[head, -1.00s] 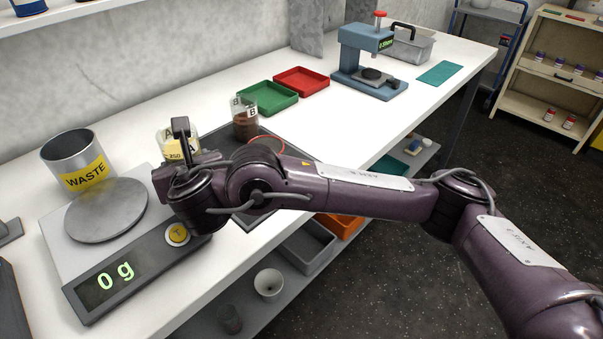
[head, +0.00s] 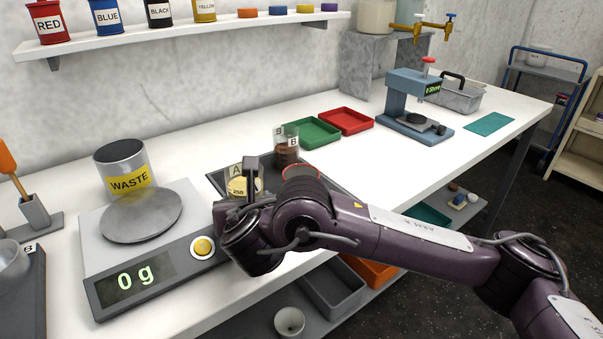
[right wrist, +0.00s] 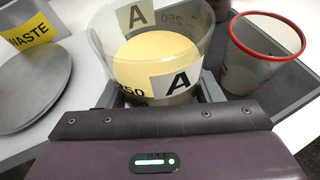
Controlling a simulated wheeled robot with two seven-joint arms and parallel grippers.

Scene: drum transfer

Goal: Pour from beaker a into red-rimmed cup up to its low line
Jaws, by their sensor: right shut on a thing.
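Beaker A (right wrist: 158,52) is a clear beaker with a pale yellow filling and black-on-white A labels. It stands upright between the fingers of my right gripper (right wrist: 160,92), which is shut on it. In the head view beaker A (head: 236,181) is partly hidden behind my right gripper (head: 250,195). The red-rimmed cup (right wrist: 262,50) is clear and stands just right of beaker A in the right wrist view. In the head view only its red rim (head: 300,169) shows behind my arm. My left gripper is not in view.
Beaker B (head: 286,150) with dark brown contents stands at the back of the dark tray (head: 216,178). A scale (head: 92,243) reading 0 g is at left, with the WASTE can (head: 125,168) behind it. Green (head: 312,132) and red (head: 346,121) trays lie farther back.

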